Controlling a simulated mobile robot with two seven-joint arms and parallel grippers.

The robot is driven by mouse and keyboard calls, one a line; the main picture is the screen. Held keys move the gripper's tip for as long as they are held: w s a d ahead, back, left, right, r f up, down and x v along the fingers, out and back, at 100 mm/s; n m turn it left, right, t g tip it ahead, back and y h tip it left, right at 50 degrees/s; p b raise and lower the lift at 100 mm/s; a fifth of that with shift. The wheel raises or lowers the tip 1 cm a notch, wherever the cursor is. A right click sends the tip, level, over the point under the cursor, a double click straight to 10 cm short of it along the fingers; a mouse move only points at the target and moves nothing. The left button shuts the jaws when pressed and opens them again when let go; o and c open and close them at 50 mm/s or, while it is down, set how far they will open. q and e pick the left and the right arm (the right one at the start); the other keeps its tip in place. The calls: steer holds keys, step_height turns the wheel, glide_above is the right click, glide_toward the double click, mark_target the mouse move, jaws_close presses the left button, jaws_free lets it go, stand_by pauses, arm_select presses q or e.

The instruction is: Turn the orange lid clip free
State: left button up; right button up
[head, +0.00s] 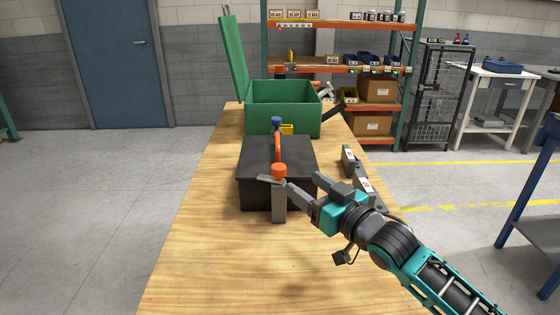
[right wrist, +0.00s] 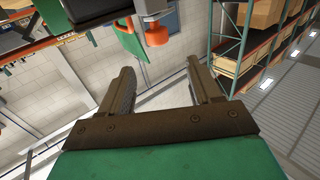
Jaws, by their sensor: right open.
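An orange lid clip (head: 279,170) sits atop a grey upright post (head: 279,208) at the near side of a black box (head: 257,160) with a dark lid. My right gripper (head: 302,181) reaches in from the right. Its fingers are apart, close to the clip, on its right side in the picture. In the right wrist view the orange clip (right wrist: 157,36) shows beyond the open fingertips (right wrist: 160,70), with nothing between the fingers. Whether a finger touches the clip or post cannot be told. My left gripper is not in view.
An orange arched handle (head: 278,147) crosses the lid, with a blue knob (head: 277,122) behind it. A green open bin (head: 284,121) stands behind the box. Grey blocks (head: 349,161) lie to the right. The wooden table (head: 210,240) is clear at front and left.

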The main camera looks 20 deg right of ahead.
mark_target(270, 178)
steer(key=x, duration=1.2)
steer(key=shift+w+f, duration=0.15)
steer(key=shift+w, duration=0.2)
steer(key=c, duration=1)
steer(key=shift+o, duration=0.2)
steer(key=shift+n+g+y, duration=0.3)
steer(key=shift+y, duration=0.1)
steer(key=shift+s+a+r+n+g+y+b, duration=0.15)
steer(key=shift+a+n+g+y+b, duration=0.15)
steer(key=shift+n+y, duration=0.4)
steer(key=shift+a+r+n+g+y+b, duration=0.15)
steer(key=shift+a+n+g+y, duration=0.2)
steer(key=shift+y, duration=0.55)
steer(key=shift+f+n+g+y, duration=0.1)
steer(key=shift+n+g+y, duration=0.45)
steer(key=shift+n+y, duration=0.15)
steer(key=shift+s+d+f+g+y, duration=0.1)
steer(key=shift+d+f+g+y, duration=0.1)
steer(key=shift+g+y, duration=0.15)
